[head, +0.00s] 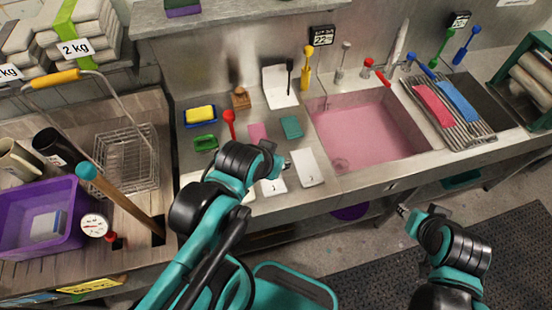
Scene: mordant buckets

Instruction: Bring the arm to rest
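My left arm comes in from the lower left. Its gripper (284,162) is small in the head view and is over the front part of the steel counter (240,172), near the white numbered cards (308,167). I see nothing clearly held in it, and its fingers are too small to read. My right arm is at the lower right. Its gripper (402,210) points left, in front of the counter and over the floor, apart from everything I can see. Whether its fingers are open or shut cannot be made out.
The sink (368,130) holds pink liquid. A rack (447,108) with red and blue cloths stands right of it. On the counter are a yellow sponge (200,113), a red spoon (229,122) and a teal cloth (291,127). A wire basket (125,158) and purple bin (40,215) are left.

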